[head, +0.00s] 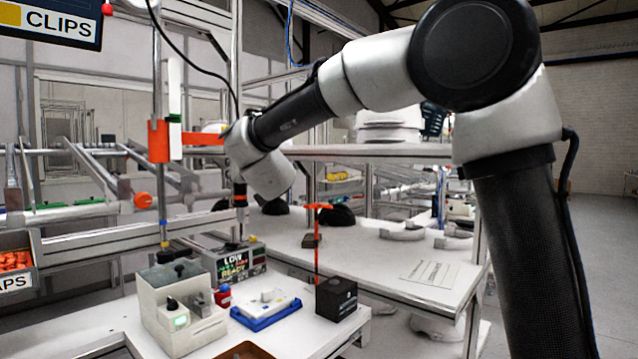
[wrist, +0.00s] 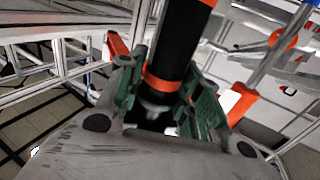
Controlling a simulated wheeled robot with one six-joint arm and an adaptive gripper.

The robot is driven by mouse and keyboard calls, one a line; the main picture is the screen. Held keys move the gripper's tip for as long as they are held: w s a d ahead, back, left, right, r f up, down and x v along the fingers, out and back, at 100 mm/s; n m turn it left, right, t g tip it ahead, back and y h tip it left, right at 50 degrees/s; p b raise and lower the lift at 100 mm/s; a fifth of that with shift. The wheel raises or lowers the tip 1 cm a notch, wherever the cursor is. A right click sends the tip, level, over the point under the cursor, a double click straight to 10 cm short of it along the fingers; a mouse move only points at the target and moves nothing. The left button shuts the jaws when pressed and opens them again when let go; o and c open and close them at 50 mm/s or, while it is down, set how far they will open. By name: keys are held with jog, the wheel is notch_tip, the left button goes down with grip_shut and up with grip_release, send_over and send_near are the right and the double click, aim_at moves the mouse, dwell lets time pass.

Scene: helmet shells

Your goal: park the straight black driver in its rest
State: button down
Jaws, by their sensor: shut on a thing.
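In the wrist view my gripper (wrist: 163,92) is shut on the straight black driver (wrist: 182,42), a black cylinder with an orange band. The green-lined fingers lie on either side of it, and its lower end is partly hidden between them. In the head view a black driver body (head: 240,196) with a red-orange band shows upright below my wrist, above the table. My fingers are hidden behind the wrist there. I cannot tell for certain which thing is the driver's rest. A dark block (head: 336,299) on the table has a red T-handled tool (head: 317,235) standing at it.
An orange clamp (head: 158,141) on an upright post reaches toward my wrist. Below stand a pale box (head: 180,310) with a green light, a display box (head: 234,263) and a blue-edged tray (head: 265,310). The right-hand table (head: 390,262) has some free room.

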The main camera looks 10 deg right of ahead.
jog(key=s+d, duration=0.2)
jog(key=d, duration=0.8)
jog(key=shift+s, duration=0.1)
jog(key=s+d, duration=0.2)
jog(key=d, duration=0.7)
jog(key=shift+d, duration=0.35)
jog(key=shift+w, duration=0.1)
jog(key=w+d, duration=0.1)
jog(key=w, duration=0.5)
jog(key=shift+d, duration=0.4)
